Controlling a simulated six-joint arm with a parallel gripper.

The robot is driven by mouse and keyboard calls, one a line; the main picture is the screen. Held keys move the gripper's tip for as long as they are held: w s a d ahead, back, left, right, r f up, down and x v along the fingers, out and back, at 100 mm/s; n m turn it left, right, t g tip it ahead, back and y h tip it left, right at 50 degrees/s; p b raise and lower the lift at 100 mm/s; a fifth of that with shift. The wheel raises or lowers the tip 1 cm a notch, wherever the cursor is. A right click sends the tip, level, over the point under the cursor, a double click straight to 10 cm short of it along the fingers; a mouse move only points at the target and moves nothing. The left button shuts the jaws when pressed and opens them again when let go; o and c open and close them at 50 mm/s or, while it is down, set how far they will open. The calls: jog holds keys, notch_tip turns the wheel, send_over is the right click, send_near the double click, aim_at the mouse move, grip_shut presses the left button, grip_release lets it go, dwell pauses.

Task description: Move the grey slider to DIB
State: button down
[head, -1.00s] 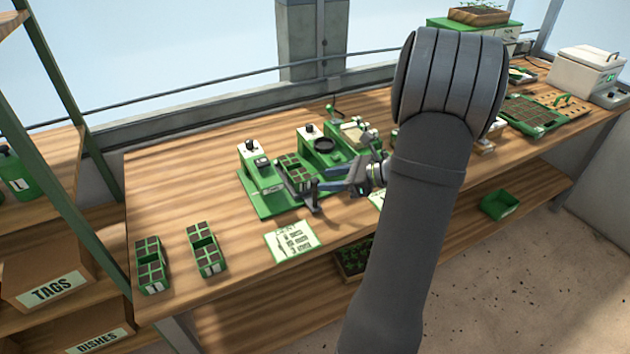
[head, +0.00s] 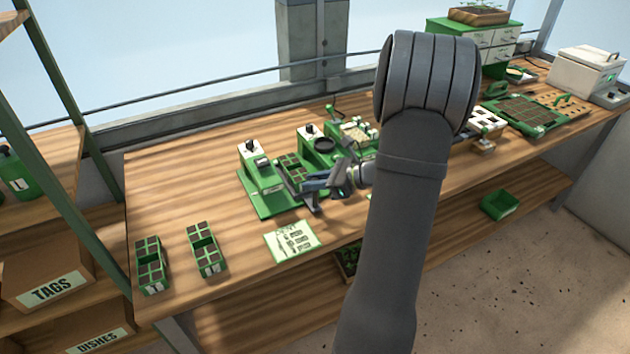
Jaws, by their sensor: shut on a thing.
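The green seeder (head: 262,200) stands in the middle of the bench, with a knob-topped white and green post at its left end. A small green cell tray (head: 290,163) of dark soil sits in it. My gripper (head: 313,184) is at the seeder's front edge, just right of and in front of this tray. It is shut on a dark grey part there, which appears to be the grey slider (head: 315,207). The jaws hide much of the slider. The DIB marking is too small to read.
Two cell trays (head: 150,265) (head: 203,250) stand at the bench's left front. A printed card (head: 291,240) lies in front of the seeder. A black dish (head: 324,145) and a pale-topped station stand behind my gripper.

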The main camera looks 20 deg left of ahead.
jog(key=s+a, duration=0.7)
jog(key=shift+s+a, duration=0.15)
jog(key=shift+s, duration=0.05)
jog(key=c, duration=1.3)
grip_release()
jog(key=shift+s+a, duration=0.1)
jog(key=shift+o, duration=0.2)
jog(key=v, duration=1.7)
jog(key=shift+d, duration=0.3)
jog(key=x, duration=1.7)
jog(key=shift+a, duration=0.2)
